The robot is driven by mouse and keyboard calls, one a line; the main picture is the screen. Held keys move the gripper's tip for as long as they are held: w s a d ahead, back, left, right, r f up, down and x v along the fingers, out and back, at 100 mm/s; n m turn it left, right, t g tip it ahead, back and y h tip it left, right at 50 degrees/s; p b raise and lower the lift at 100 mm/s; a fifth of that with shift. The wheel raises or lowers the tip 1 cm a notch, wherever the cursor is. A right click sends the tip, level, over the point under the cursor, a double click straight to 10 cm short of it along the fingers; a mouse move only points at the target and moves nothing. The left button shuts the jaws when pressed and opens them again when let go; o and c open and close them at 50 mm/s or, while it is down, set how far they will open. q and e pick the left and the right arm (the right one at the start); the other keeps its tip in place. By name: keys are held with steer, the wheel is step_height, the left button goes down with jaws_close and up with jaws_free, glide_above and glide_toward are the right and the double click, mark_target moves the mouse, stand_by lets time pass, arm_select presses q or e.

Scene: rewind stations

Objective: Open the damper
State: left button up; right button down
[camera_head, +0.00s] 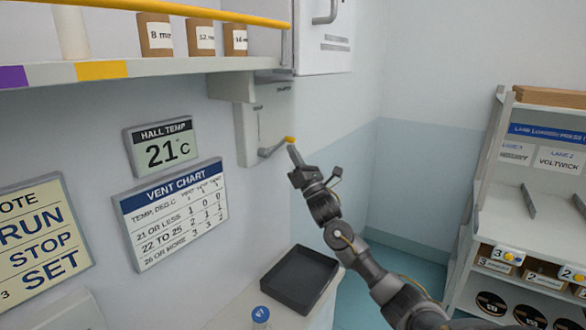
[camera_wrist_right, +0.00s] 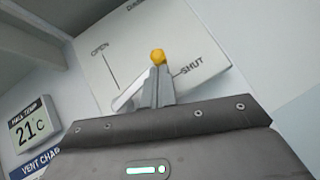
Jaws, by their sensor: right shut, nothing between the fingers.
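The damper is a pale plate (camera_head: 272,112) on the wall under the shelf, with a grey lever (camera_head: 272,150) ending in a yellow knob (camera_head: 289,140). In the right wrist view the plate (camera_wrist_right: 118,62) reads OPEN at upper left and SHUT at right. The lever (camera_wrist_right: 128,98) leans toward the SHUT side, and its knob (camera_wrist_right: 157,56) shows just beyond my fingertips. My right gripper (camera_head: 292,150) is shut and empty, close by the knob; I cannot tell whether they touch. The fingers (camera_wrist_right: 156,82) hide part of the lever. My left gripper is not in view.
A wall sign (camera_head: 160,145) reads HALL TEMP 21 C, above a vent chart (camera_head: 172,212). The shelf (camera_head: 180,66) and its bracket lie above and left of the damper. A black tray (camera_head: 300,279) sits on the counter below. A rack (camera_head: 530,200) stands at right.

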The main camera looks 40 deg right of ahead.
mark_target(294, 141)
step_height(294, 141, up, 4)
steer(key=n+g+y+b, duration=0.1)
steer(key=n+y+b, duration=0.3)
steer(key=n+y, duration=0.3)
steer(key=n+g+y+b, duration=0.2)
steer(key=n+y+b, duration=0.1)
steer(key=n+y, duration=0.4)
steer(key=shift+s+n+b, duration=0.1)
steer(key=shift+n+b, duration=0.3)
steer(key=shift+n, duration=0.2)
steer(key=shift+s+a+r+n+g+y+b, duration=0.2)
steer(key=shift+a+r+n+g+y, duration=0.6)
steer(key=shift+n, duration=0.65)
steer(key=shift+s+a+r+n+g+y+b, duration=0.15)
steer(key=shift+a+r+n+g+y, duration=0.3)
steer(key=shift+n+g+y, duration=0.8)
steer(key=shift+s+a+r+n+g+y+b, duration=0.2)
steer(key=shift+a+r+n+g+y, duration=0.5)
steer(key=shift+n, duration=0.9)
steer(key=shift+d+r, duration=0.1)
steer(key=shift+r, duration=0.1)
steer(key=shift+f, duration=0.1)
